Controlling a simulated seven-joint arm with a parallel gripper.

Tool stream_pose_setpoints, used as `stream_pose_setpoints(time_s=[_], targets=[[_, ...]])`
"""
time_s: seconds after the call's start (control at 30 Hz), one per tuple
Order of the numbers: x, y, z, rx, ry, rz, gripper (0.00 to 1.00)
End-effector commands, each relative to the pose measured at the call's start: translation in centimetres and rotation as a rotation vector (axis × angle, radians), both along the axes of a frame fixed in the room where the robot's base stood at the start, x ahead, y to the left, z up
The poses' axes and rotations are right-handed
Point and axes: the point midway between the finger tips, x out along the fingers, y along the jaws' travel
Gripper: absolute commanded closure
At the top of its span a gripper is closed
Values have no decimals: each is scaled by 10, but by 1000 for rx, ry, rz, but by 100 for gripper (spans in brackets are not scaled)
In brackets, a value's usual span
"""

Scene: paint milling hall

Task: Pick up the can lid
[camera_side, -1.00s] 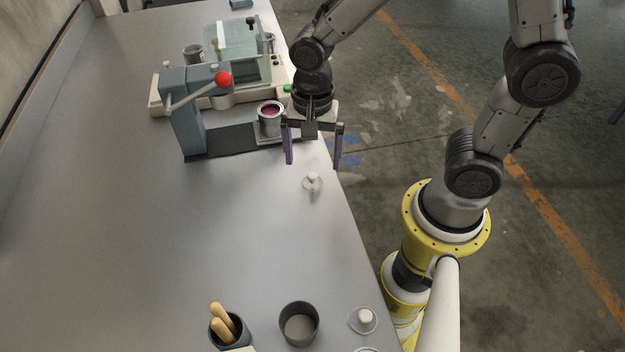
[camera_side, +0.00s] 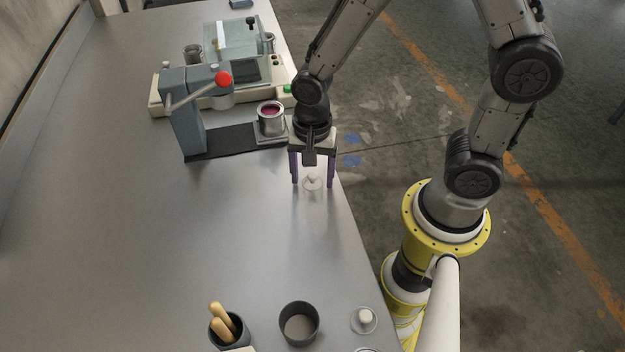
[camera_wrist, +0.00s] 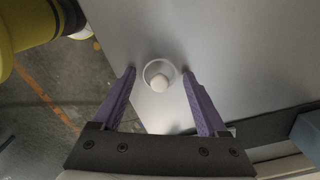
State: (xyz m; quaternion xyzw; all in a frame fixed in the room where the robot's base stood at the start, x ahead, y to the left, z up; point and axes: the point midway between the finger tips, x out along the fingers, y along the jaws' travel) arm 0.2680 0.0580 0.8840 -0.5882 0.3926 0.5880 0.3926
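The can lid (camera_side: 312,183) is a small clear disc with a white knob, lying flat on the grey table near its right edge. It also shows in the wrist view (camera_wrist: 159,77), between the fingertips. My gripper (camera_side: 314,184) is open, its two purple fingers pointing down on either side of the lid. In the wrist view my gripper (camera_wrist: 158,72) shows a gap between each fingertip and the lid's rim. I cannot tell whether the fingertips touch the table.
An open can with dark pink contents (camera_side: 271,113) stands on the lever press (camera_side: 188,125) behind the gripper. At the front are a dark empty pot (camera_side: 299,325), a cup with wooden handles (camera_side: 228,330) and another knobbed lid (camera_side: 364,320). The table's middle and left are clear.

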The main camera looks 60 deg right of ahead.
Motion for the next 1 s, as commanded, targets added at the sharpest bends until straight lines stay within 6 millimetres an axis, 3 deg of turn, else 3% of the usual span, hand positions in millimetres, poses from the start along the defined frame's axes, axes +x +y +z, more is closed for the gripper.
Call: stream_pose_setpoints(time_s=[0.03, 0.33, 0.73, 0.93, 1.0], targets=[[0, 0, 0, 0, 0, 0, 35], [0, 0, 0, 0, 0, 0, 88], [1, 0, 8, 1, -2, 0, 89], [1, 0, 34, 2, -7, 0, 89], [-9, -2, 45, 2, -7, 0, 89]])
